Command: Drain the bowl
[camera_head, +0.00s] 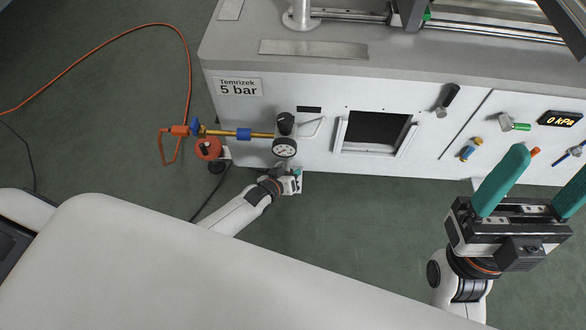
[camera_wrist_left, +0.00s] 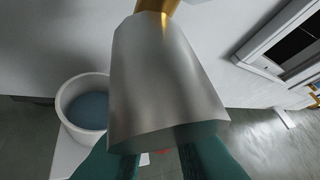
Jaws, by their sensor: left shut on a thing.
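The bowl (camera_wrist_left: 165,85) is a grey, faceted, tapering body that fills the middle of the left wrist view, below a brass part (camera_wrist_left: 160,6). In the head view it is hidden under the regulator with its black knob (camera_head: 285,121) and round gauge (camera_head: 284,147) on the cabinet front. My left gripper (camera_head: 292,183) is below the gauge. In the wrist view its teal fingers (camera_wrist_left: 158,155) are close together at the bowl's lower end; the exact part between them is hidden. My right gripper (camera_head: 551,172) is open and empty, its teal fingers wide apart.
A white cup (camera_wrist_left: 66,100) with bluish liquid stands beside the bowl. A brass pipe (camera_head: 261,135) with blue fittings, a red round part (camera_head: 208,148) and an orange hose (camera_head: 187,62) lie left of the regulator. A dark opening (camera_head: 375,132) is to the right.

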